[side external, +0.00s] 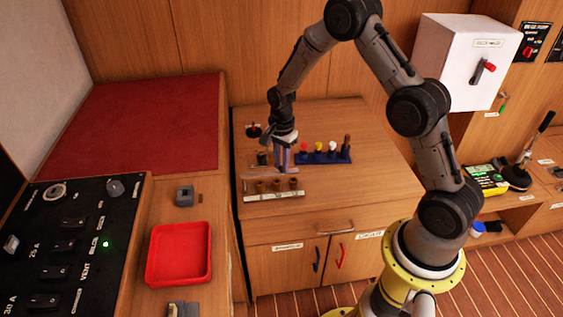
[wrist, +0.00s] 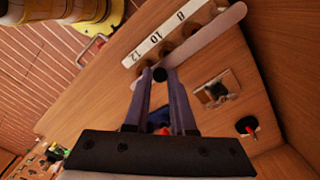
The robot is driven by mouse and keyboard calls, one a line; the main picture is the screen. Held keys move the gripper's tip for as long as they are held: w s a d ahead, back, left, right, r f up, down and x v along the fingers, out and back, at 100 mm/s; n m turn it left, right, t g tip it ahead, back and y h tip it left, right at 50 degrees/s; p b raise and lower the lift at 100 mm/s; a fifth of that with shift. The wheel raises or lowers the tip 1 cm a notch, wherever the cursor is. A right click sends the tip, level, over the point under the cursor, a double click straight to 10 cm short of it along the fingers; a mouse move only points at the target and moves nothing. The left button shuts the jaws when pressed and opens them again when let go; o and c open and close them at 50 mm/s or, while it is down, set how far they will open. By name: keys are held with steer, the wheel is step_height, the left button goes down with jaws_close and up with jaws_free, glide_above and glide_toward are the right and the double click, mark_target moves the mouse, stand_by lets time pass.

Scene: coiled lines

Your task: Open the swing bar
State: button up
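The swing bar (wrist: 212,36) is a thin pale strip lying along the rack (wrist: 162,38) marked 8, 10 and 12, on the wooden counter. It crosses close beside the brown pegs in the wrist view. In the side external view the bar (side external: 262,173) is a faint strip behind the rack (side external: 274,195). A dark round knob (wrist: 160,75) is near the bar's left end in the wrist view. My gripper (wrist: 160,78) points down with its fingertips at either side of this knob. The fingers are a little apart; whether they press on the knob I cannot tell.
A blue rack (side external: 324,157) with coloured plugs stands just right of my gripper. A red knob on a dark base (side external: 254,130) and a small plate with a dark socket (wrist: 213,91) are close by. A red tray (side external: 179,253) lies on the left counter.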

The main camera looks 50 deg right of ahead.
jaws_close()
stand_by(1.0)
steer(key=s+a+m, duration=0.1)
steer(key=a+m, duration=1.3)
steer(key=m, duration=0.1)
steer(key=shift+s, duration=0.35)
steer(key=shift+r, duration=0.1)
stand_by(0.3)
steer(key=o, duration=0.7)
jaws_free()
